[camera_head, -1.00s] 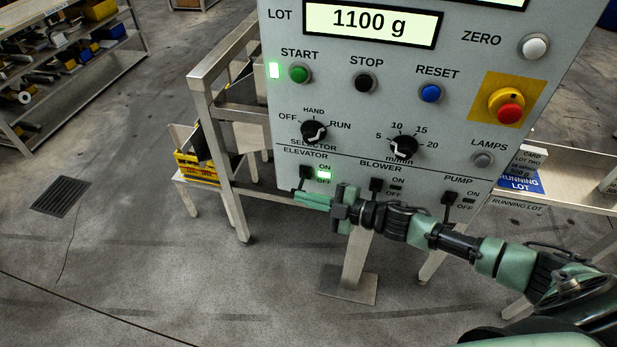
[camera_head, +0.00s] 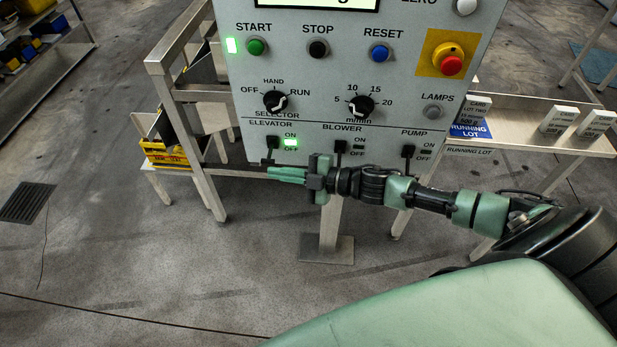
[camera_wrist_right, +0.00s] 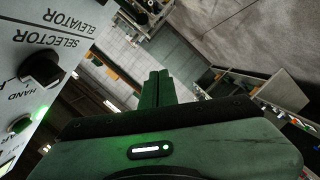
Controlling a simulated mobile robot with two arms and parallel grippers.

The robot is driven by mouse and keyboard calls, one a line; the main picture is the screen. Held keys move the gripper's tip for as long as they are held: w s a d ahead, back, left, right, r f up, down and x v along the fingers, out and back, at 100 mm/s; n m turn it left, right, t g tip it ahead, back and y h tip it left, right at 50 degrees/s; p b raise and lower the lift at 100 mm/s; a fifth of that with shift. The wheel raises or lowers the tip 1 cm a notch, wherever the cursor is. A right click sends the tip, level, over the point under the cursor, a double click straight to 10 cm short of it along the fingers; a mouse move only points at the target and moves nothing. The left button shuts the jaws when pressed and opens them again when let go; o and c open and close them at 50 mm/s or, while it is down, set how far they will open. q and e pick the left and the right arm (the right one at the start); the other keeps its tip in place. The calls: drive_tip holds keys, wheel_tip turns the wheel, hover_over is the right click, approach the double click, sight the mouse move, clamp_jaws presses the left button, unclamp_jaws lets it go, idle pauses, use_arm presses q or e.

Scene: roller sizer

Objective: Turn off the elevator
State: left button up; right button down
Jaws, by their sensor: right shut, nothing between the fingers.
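The grey control panel (camera_head: 310,112) fills the upper middle of the head view. Its elevator switch (camera_head: 271,144) is a black toggle at the lower left, with a lit green lamp (camera_head: 291,142) by the ON label. My right gripper (camera_head: 270,171) is shut and empty, its fingertips pointing left just below the elevator switch. I cannot tell whether they touch the switch's lower end. In the right wrist view the shut green fingers (camera_wrist_right: 157,88) show in the middle, with the panel's ELEVATOR and SELECTOR lettering upside down at the left. My left gripper is not in view.
The blower switch (camera_head: 340,147) and pump switch (camera_head: 408,151) sit in the same row. The selector knob (camera_head: 275,103) is above, and the red stop button (camera_head: 452,65) is at right. A yellow bin (camera_head: 163,152) stands at left. The floor below is open.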

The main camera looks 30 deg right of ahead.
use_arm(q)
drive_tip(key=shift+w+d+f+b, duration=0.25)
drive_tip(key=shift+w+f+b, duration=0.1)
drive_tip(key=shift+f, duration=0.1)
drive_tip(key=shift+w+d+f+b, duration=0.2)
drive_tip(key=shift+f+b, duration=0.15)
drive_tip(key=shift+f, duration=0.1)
use_arm(e)
drive_tip(key=f+v, duration=0.1)
drive_tip(key=v, duration=0.6)
drive_tip(key=shift+d, duration=0.6)
